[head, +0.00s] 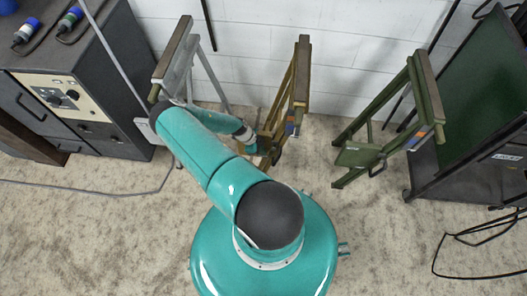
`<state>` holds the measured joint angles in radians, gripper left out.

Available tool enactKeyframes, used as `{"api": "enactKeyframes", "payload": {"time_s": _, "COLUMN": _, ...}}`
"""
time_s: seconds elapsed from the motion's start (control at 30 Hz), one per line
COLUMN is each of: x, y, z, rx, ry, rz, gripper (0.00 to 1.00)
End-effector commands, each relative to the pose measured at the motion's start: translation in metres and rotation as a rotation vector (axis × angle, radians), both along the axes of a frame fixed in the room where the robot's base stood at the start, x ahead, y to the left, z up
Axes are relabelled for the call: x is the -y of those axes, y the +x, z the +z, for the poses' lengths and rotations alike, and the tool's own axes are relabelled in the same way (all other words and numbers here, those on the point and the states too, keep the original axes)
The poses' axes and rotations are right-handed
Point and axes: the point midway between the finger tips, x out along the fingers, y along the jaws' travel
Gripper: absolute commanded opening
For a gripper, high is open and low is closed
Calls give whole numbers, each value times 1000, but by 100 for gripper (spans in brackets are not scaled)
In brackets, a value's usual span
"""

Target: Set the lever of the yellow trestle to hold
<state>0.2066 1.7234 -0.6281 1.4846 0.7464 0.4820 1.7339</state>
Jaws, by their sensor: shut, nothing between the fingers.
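The yellow trestle (300,75) stands upright at the centre, near the white wall, with a worn wooden top bar. My teal arm reaches up and left, then bends right toward the trestle's lower left side. My gripper (262,151) is at that lower part, shut, and small in view. I cannot tell whether it touches the trestle.
A grey trestle (178,70) stands left of the yellow one, partly behind my arm. A green trestle (385,115) stands to the right. A dark cabinet (100,70) is at left and a green-panelled rack (470,90) at right. Cables (90,188) lie on the floor.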

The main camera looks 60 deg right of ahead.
Motion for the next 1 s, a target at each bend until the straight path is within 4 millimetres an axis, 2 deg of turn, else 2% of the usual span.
{"api": "enactKeyframes", "payload": {"time_s": 0.5, "x": -21, "y": 49, "z": 93, "rx": 3, "ry": -1, "rz": 1, "gripper": 0}}
{"api": "enactKeyframes", "payload": {"time_s": 0.7, "x": -24, "y": 55, "z": 109, "rx": 1, "ry": 0, "rz": 0, "gripper": 0}}
{"api": "enactKeyframes", "payload": {"time_s": 1.0, "x": -24, "y": 56, "z": 110, "rx": 0, "ry": 0, "rz": 0, "gripper": 0}}
